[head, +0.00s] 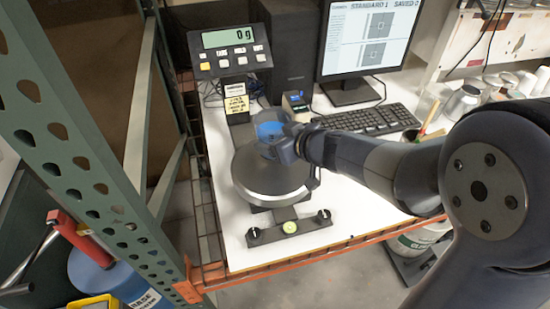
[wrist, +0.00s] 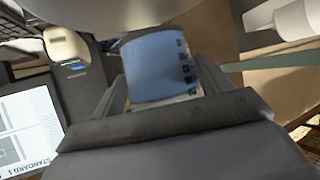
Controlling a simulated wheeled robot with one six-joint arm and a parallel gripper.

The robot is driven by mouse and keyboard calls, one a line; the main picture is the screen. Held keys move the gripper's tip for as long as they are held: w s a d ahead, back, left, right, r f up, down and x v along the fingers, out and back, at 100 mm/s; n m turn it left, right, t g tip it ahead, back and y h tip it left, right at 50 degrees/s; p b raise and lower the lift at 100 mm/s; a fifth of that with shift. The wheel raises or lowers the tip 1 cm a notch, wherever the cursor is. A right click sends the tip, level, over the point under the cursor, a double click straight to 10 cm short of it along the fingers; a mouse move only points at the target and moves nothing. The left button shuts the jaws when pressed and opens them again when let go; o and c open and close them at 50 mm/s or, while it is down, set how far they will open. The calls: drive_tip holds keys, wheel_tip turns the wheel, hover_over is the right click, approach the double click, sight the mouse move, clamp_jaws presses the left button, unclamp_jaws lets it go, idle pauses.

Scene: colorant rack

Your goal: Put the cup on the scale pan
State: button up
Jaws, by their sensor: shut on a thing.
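A translucent blue cup (head: 268,128) is between the fingers of my gripper (head: 290,145) in the head view. The wrist view shows the cup (wrist: 155,68) with dark markings on its side, gripped between the two fingers of my gripper (wrist: 160,85). The scale has a round dark pan (head: 268,178) and a display (head: 228,38) reading 0 g. The cup shows over the far part of the pan in the head view. I cannot tell whether it touches the pan. My gripper hides part of the cup.
A keyboard (head: 368,118) and a monitor (head: 365,40) stand behind and right of the scale. A small device (head: 296,103) is close behind the gripper. A green rack post (head: 85,130) rises at the left.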

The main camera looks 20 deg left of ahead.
drive_tip(key=shift+f+b, duration=1.05)
drive_tip(key=shift+f, duration=1.3)
drive_tip(key=shift+f, duration=0.1)
drive_tip(key=shift+f, duration=0.1)
drive_tip(key=o, duration=1.2)
drive_tip(key=shift+o, duration=0.2)
